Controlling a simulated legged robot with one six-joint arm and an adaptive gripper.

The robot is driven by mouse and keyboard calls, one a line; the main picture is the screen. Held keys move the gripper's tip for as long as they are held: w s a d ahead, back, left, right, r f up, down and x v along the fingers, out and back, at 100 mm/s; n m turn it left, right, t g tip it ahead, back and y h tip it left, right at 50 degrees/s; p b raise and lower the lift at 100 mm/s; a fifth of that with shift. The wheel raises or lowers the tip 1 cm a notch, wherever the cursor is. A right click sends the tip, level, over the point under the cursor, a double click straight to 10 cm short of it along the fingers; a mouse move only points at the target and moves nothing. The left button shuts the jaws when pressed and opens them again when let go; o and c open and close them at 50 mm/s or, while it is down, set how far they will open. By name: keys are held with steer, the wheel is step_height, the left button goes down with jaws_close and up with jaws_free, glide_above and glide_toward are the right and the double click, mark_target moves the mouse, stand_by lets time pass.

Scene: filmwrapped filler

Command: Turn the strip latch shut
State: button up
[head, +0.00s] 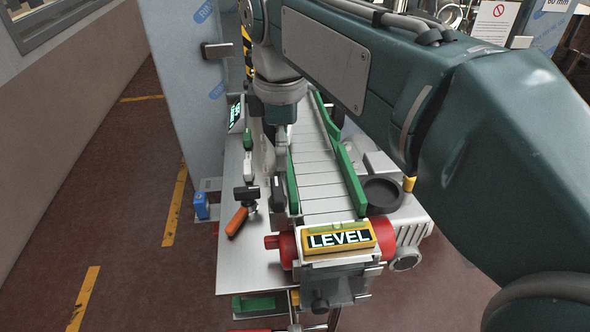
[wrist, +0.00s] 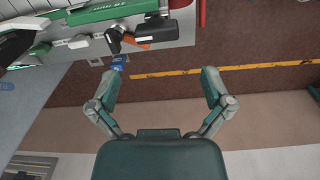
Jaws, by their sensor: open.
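A lever with an orange handle (head: 237,221) and a black block (head: 246,194) sits on the left side of the pale machine bed; I cannot tell for sure that this is the strip latch. In the wrist view the orange handle (wrist: 130,42) and a black block (wrist: 155,28) show at the top, beyond the fingers. My gripper (head: 266,170) hangs over the left side of the bed, partly hidden by my arm. In the wrist view my gripper (wrist: 160,84) is open, with fingers wide apart and nothing between them.
A slatted conveyor (head: 318,180) with green side rails runs beside my gripper. A yellow LEVEL box (head: 337,238) stands at its near end, by a red roller (head: 288,247). A grey cabinet (head: 185,80) stands behind left. The floor (head: 125,210) at left is clear.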

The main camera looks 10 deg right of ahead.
mark_target(277, 188)
steer(key=shift+w+a+f+n, duration=0.15)
steer(key=shift+w+a+n, duration=0.15)
steer(key=shift+a, duration=0.15)
steer(key=shift+w+a+f+n, duration=0.1)
steer(key=shift+w+a+n, duration=0.15)
steer(key=shift+a, duration=0.2)
steer(key=f, duration=0.6)
steer(key=d+f, duration=0.1)
steer(key=f, duration=0.2)
steer(key=shift+f, duration=0.1)
steer(key=shift+a+f, duration=0.3)
steer(key=shift+f, duration=0.05)
steer(key=shift+s+d, duration=0.1)
steer(key=shift+d, duration=0.05)
steer(key=c, duration=0.8)
